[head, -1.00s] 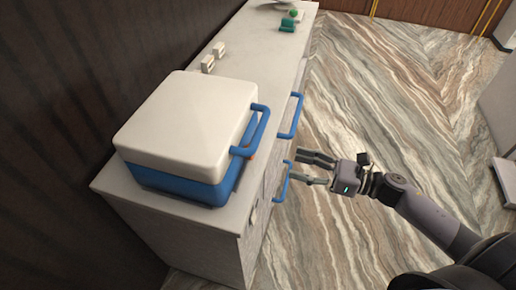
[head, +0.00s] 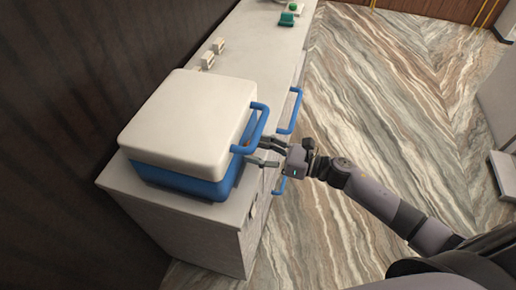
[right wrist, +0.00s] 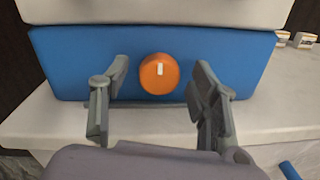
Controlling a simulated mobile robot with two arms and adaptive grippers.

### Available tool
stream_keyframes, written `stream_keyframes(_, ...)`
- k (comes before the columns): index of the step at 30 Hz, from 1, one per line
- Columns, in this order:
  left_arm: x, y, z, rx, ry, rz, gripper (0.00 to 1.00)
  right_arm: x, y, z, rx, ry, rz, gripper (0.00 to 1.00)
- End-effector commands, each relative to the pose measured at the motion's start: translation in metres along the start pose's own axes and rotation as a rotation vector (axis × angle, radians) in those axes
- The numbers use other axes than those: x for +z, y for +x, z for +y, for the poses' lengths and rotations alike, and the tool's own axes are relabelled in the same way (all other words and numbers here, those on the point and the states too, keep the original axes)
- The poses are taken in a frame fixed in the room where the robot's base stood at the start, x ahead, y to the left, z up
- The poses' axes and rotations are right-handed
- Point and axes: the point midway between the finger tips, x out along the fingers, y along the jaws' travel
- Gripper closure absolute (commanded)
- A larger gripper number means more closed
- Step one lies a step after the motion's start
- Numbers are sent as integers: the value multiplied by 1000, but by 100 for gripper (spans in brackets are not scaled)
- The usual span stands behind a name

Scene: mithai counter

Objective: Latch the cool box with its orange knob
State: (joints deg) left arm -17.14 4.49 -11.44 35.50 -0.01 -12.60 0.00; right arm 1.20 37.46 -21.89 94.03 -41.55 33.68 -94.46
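The cool box (head: 183,185) has a blue body, a white lid (head: 190,115) that is down, and a blue handle (head: 258,125). It stands on the counter's near end. In the right wrist view its blue front (right wrist: 215,50) carries a round orange knob (right wrist: 158,76) with a white mark standing upright. My right gripper (head: 262,153) is at the front of the box, below the handle. In the right wrist view its open fingers (right wrist: 160,90) lie left and right of the knob, apart from it. My left gripper is not in view.
The pale counter (head: 225,215) runs along a dark wall, with blue drawer handles (head: 289,111) on its front. Small cream blocks (head: 208,60) and a green item (head: 287,18) stand farther back. The marbled floor (head: 370,100) to the right is clear.

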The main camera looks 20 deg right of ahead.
Motion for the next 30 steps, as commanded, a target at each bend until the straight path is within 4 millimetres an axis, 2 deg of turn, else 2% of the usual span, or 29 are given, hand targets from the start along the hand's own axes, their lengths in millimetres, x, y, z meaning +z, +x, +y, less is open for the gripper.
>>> stream_keyframes(2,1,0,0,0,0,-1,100,0,0,0,0,0,0,49)
stream_keyframes(21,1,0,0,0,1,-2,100,0,0,0,0,0,0,92)
stream_keyframes(30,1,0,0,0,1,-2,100,0,0,0,0,32,1,93)
